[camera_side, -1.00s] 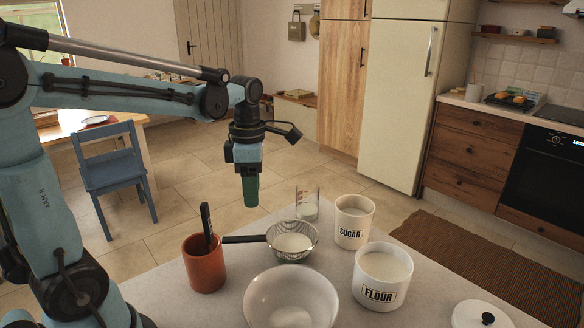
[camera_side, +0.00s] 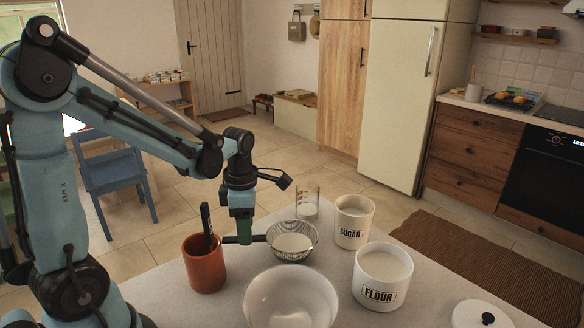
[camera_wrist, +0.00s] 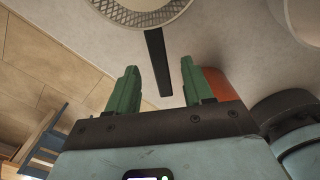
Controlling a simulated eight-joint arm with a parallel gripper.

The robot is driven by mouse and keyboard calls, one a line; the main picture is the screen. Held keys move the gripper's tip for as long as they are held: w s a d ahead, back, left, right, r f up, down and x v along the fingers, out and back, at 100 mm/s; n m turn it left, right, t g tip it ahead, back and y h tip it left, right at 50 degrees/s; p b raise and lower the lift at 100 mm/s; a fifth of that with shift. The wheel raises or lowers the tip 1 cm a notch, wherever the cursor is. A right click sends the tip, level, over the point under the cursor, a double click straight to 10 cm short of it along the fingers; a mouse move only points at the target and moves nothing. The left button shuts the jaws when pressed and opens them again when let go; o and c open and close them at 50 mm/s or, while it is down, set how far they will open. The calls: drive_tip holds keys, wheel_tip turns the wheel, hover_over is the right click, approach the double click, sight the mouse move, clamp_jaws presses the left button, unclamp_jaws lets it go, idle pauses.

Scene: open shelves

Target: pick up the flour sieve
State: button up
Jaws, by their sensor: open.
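The flour sieve (camera_side: 292,243) has a round wire-mesh bowl with white flour in it and a dark handle that points left. My gripper (camera_side: 244,236) hangs fingers-down over the sieve's handle in the side view. In the wrist view my gripper's two green fingers (camera_wrist: 156,84) are apart, and the black handle (camera_wrist: 157,62) lies in the gap between them. The sieve's mesh rim (camera_wrist: 140,12) shows at the top of that view. Nothing is gripped; whether the fingers touch the handle I cannot tell.
A terracotta pot (camera_side: 205,265) with a dark-handled tool stands close left of the gripper. A measuring glass (camera_side: 307,204), the sugar canister (camera_side: 354,222) and the flour canister (camera_side: 382,276) stand right and behind. A white lid (camera_side: 481,315) lies at front right.

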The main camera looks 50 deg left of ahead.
drive_tip(key=shift+f, duration=2.15)
drive_tip(key=c, duration=0.9)
